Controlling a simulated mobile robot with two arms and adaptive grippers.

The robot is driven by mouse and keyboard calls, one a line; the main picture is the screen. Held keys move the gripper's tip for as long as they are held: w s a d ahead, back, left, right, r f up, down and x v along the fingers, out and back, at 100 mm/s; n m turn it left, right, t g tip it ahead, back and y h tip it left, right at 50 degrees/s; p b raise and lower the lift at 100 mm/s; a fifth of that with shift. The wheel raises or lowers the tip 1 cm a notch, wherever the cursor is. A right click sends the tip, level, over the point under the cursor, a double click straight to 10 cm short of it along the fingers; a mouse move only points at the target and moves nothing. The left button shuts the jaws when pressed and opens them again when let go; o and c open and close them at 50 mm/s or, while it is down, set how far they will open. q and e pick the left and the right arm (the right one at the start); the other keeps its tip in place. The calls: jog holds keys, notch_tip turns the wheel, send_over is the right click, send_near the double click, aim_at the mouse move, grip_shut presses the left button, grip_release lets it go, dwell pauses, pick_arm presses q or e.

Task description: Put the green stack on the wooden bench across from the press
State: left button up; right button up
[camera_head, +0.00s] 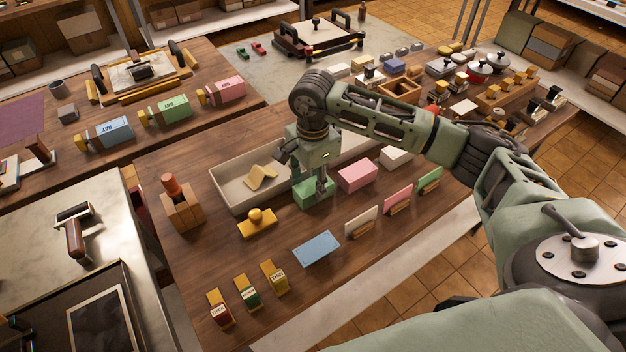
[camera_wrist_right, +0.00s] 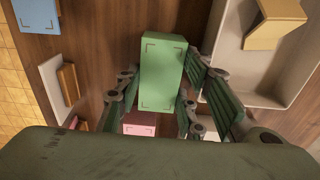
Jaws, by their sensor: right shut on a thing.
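A green stack (camera_head: 314,193), a block with corner marks on its top, is at the middle of the wooden bench in the head view, in front of the tray. My right gripper (camera_head: 320,190) points down over it. In the right wrist view the green stack (camera_wrist_right: 162,75) lies between the two fingers of my right gripper (camera_wrist_right: 160,88), which are shut on it. I cannot tell whether the stack still touches the bench. The press (camera_head: 320,38) appears to be the dark-framed device on the grey table at the back. My left gripper is not in view.
A beige tray (camera_head: 232,192) holding a yellow piece stands right behind the stack. A pink block (camera_head: 357,175), a yellow knobbed piece (camera_head: 257,222) and a blue card (camera_head: 316,248) lie close by. Upright cards stand at the right.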

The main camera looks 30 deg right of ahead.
aim_at(313, 185)
jog(key=o, duration=1.2)
jog(key=shift+f, duration=0.1)
jog(key=shift+r, duration=0.65)
notch_tip(313, 185, up, 11)
jog(key=b, duration=0.3)
